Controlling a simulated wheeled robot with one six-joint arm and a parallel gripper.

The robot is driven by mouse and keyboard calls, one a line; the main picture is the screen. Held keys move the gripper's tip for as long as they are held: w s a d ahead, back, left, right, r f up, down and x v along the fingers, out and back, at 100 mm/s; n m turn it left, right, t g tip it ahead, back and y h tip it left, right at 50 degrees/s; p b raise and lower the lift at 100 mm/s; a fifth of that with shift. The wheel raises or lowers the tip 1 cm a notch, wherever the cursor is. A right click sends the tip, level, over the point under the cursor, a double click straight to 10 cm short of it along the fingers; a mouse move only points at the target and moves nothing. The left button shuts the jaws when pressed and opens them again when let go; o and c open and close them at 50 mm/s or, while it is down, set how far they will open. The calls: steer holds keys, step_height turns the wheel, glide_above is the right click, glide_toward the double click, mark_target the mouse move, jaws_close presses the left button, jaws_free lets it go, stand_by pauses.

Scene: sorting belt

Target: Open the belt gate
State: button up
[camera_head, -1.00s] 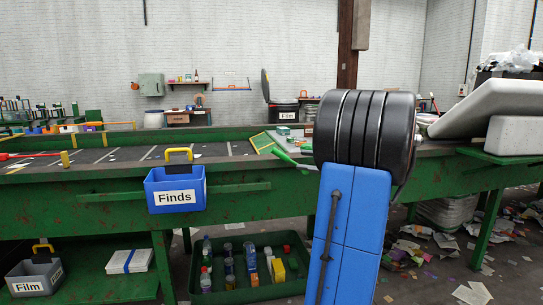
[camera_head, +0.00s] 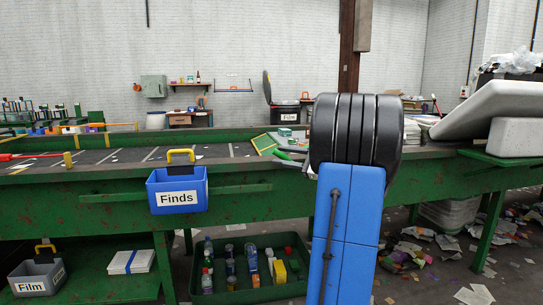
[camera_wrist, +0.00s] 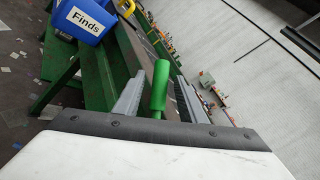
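A green handle (camera_wrist: 160,86) stands between the two grey fingers of my gripper (camera_wrist: 158,92) in the wrist view. The fingers are apart, with a gap showing on each side of the handle. In the head view my gripper (camera_head: 297,163) is small and partly behind my arm, at the belt's near edge beside the green handle (camera_head: 283,155). A yellow-edged green panel (camera_head: 263,144) lies on the belt (camera_head: 205,151) just behind. I cannot tell which part is the gate; my arm hides some of this area.
A blue Finds bin (camera_head: 177,193) hangs on the green belt frame (camera_head: 240,202), left of my arm. A green crate (camera_head: 218,290) with bottles and cartons stands below. A grey Film bin (camera_head: 36,276) is at lower left. Litter (camera_head: 405,255) covers the floor at right.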

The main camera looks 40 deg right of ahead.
steer(key=shift+x, duration=2.65)
jaws_close()
